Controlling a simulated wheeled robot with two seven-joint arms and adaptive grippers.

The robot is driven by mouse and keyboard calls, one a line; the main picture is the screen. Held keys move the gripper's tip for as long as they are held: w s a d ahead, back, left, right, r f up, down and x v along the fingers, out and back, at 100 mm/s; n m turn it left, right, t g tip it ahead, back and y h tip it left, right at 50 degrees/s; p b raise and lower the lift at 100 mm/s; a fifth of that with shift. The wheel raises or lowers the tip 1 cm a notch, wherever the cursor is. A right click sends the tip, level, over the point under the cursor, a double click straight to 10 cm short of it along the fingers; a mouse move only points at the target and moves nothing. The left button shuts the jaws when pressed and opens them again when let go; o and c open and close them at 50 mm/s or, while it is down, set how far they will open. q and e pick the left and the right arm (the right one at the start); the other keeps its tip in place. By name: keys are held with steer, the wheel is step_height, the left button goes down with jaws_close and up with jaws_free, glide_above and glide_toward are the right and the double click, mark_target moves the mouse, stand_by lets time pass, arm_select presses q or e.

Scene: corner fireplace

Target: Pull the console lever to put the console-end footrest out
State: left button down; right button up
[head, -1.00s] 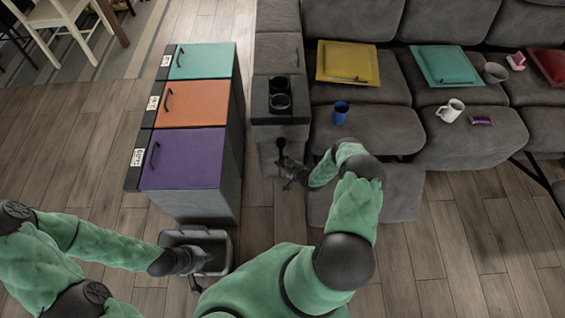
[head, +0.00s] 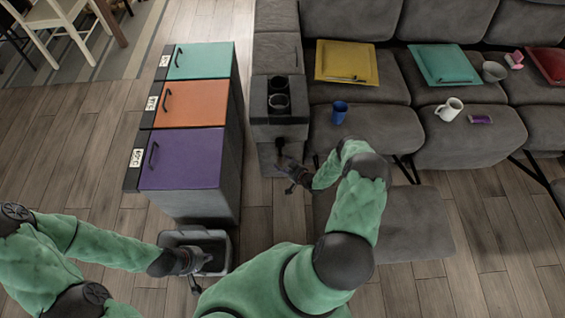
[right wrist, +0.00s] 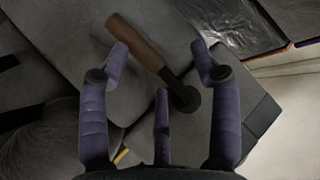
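The console (head: 279,120) has two cup holders on top and stands at the left end of the grey sofa. Its lever (head: 280,144) shows small and dark at the front end. In the right wrist view the lever (right wrist: 145,45) has a brown handle and a dark round pivot. My right gripper (head: 294,178) is just in front of it, its fingers spread open (right wrist: 161,85). The lever lies across beyond the fingertips; I cannot tell if they touch. The console-end footrest (head: 400,225) is out in front of the seat, partly behind my right arm. My left gripper (head: 192,262) is at the bin; its fingers are unclear.
A grey bin (head: 222,238) stands below the cabinet with purple (head: 190,165), orange and teal tops, left of the console. Floor is clear at lower right.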

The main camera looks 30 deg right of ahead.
steer(key=v, duration=0.9)
steer(key=shift+d+r, duration=0.15)
steer(key=shift+d, duration=0.15)
